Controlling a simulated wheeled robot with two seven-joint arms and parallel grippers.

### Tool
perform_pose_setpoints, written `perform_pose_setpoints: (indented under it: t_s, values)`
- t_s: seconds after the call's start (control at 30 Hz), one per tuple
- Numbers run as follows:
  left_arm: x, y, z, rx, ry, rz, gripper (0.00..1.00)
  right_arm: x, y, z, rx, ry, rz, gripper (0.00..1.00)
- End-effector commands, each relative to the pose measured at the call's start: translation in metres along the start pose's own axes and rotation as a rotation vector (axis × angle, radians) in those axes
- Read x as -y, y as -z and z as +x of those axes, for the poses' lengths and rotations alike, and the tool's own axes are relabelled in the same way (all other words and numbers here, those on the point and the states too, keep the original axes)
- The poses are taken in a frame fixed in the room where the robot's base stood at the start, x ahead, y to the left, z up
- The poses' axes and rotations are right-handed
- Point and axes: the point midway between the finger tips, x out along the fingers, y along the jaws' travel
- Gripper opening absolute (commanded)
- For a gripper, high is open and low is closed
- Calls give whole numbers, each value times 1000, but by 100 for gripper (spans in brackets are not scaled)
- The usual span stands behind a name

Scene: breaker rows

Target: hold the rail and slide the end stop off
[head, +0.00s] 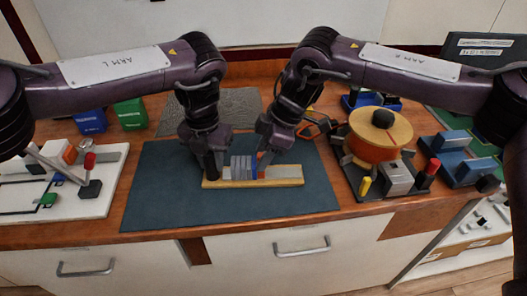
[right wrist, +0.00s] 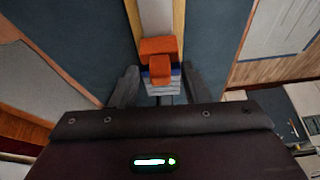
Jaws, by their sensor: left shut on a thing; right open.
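The rail (head: 284,174) is a pale strip on a yellow base, lying on the dark mat. Grey and blue breakers (head: 242,168) stand at its middle. The orange end stop (right wrist: 158,48) sits on the rail beside the breakers in the right wrist view; only a sliver shows in the head view. My left gripper (head: 213,175) is shut at the rail's left end; its fingertips are mostly hidden. My right gripper (head: 262,172) is open over the end stop. In the right wrist view its fingers (right wrist: 160,88) stand apart on both sides of the breakers and stop, with gaps visible.
The dark mat (head: 160,200) is clear around the rail. A white board (head: 100,195) with coloured blocks is at left, near blue (head: 90,121) and green (head: 130,113) bins. At right stands a round orange-and-wood device (head: 380,135) with a blue fixture (head: 460,160) beyond.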

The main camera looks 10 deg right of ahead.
Motion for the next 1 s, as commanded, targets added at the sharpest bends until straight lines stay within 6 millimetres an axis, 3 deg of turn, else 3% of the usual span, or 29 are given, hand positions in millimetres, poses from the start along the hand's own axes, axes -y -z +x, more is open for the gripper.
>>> perform_pose_setpoints:
  t_s: [0.1,0.4,0.67,1.0]
  values:
    - [0,-1,-1,2,1,0,0,0,0,0,0,0,0,39]
    - [0,0,-1,2,1,0,0,0,0,0,0,0,0,0]
    - [0,0,-1,2,1,1,0,0,-3,-2,-1,-1,2,0]
    - [-1,0,-1,0,0,0,0,-1,-57,-23,0,-2,7,0]
